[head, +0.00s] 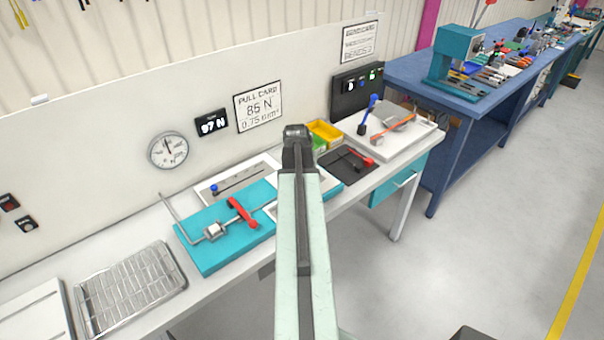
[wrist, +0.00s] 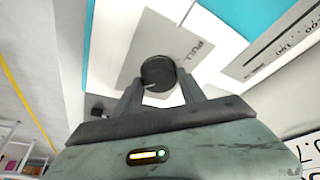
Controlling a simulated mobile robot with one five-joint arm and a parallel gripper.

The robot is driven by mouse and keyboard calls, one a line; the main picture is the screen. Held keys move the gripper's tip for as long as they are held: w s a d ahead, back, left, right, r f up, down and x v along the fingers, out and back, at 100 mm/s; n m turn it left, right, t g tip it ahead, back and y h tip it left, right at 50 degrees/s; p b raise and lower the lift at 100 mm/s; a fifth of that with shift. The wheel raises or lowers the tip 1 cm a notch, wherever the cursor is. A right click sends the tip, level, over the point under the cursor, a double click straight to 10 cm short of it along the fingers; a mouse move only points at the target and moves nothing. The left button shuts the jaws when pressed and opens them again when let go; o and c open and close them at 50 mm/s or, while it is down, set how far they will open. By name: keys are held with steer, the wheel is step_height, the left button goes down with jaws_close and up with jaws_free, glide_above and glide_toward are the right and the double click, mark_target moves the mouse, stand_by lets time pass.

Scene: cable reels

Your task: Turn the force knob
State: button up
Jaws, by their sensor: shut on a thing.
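In the wrist view, a round dark knob (wrist: 158,74) sits on a grey plate (wrist: 185,45) marked "PULL". My gripper (wrist: 160,92) has a finger on each side of the knob and is shut on it. In the head view my arm reaches over the bench and hides the knob and my fingertips. A display (head: 211,123) on the back panel reads what looks like 97 N. A card (head: 258,106) beside it reads "PULL CARD 85 N 0.75 mm²".
A teal fixture (head: 215,260) with a red lever (head: 242,213) stands left of my arm. A wire rack (head: 130,290) lies farther left. A yellow bin (head: 327,133) and a white tray (head: 425,135) with tools are on the right. Open floor lies in front.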

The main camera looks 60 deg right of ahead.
steer(key=o, duration=1.4)
steer(key=shift+c, duration=0.2)
steer(key=p+v, duration=0.7)
steer(key=shift+a+r, duration=0.2)
steer(key=shift+r, duration=0.15)
